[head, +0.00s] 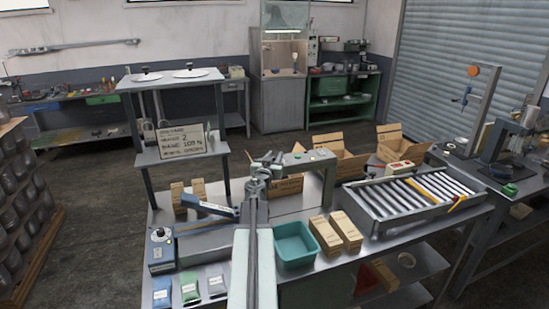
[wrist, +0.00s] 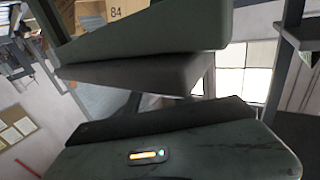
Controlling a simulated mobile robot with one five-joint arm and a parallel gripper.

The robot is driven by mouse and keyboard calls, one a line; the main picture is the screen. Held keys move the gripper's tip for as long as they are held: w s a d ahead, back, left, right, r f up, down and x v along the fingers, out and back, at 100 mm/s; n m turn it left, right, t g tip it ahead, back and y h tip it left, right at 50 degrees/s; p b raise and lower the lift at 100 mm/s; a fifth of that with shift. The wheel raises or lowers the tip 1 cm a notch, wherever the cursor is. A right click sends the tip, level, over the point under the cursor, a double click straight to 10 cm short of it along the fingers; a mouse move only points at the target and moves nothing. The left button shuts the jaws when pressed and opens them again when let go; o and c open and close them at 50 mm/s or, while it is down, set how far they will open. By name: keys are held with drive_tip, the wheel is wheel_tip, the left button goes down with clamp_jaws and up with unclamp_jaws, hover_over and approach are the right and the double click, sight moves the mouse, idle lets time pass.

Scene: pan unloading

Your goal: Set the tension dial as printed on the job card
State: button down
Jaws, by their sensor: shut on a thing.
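The job card (head: 182,141) leans on the shelf of the rack at the left of the bench. Its print is small; I make out a "2" and a figure like "105 N" or "109 N", not surely. A blue-grey box with a round dial (head: 159,233) on top stands at the bench's left front; its setting is too small to read. My gripper (head: 258,178) is over the middle of the bench, right of the dial and apart from it. The wrist view shows its large dark jaws (wrist: 180,88). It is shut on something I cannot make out.
A teal bin (head: 294,245) and brown cartons (head: 336,233) stand right of my arm. A grey machine with a green button (head: 306,162) stands close behind my gripper. A roller conveyor (head: 415,196) is at the right. Small packets (head: 190,287) lie at the left front edge.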

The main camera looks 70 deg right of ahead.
drive_tip(key=shift+w+a+f+m+g, duration=0.15)
drive_tip(key=shift+m+g, duration=0.15)
drive_tip(key=shift+g, duration=0.2)
drive_tip(key=m+g, duration=0.2)
drive_tip(key=g, duration=0.1)
drive_tip(key=m+g+y, duration=0.1)
drive_tip(key=m+g, duration=0.1)
drive_tip(key=g, duration=0.1)
drive_tip(key=m+g+y, duration=0.1)
drive_tip(key=m+g, duration=0.1)
drive_tip(key=g, duration=0.1)
drive_tip(key=shift+w+g, duration=0.15)
drive_tip(key=shift+g, duration=0.15)
drive_tip(key=shift+m+g+y, duration=2.5)
drive_tip(key=shift+g+y, duration=0.1)
drive_tip(key=shift+g, duration=0.1)
drive_tip(key=shift+s, duration=0.2)
drive_tip(key=c, duration=1.1)
unclamp_jaws()
drive_tip(key=shift+w, duration=0.1)
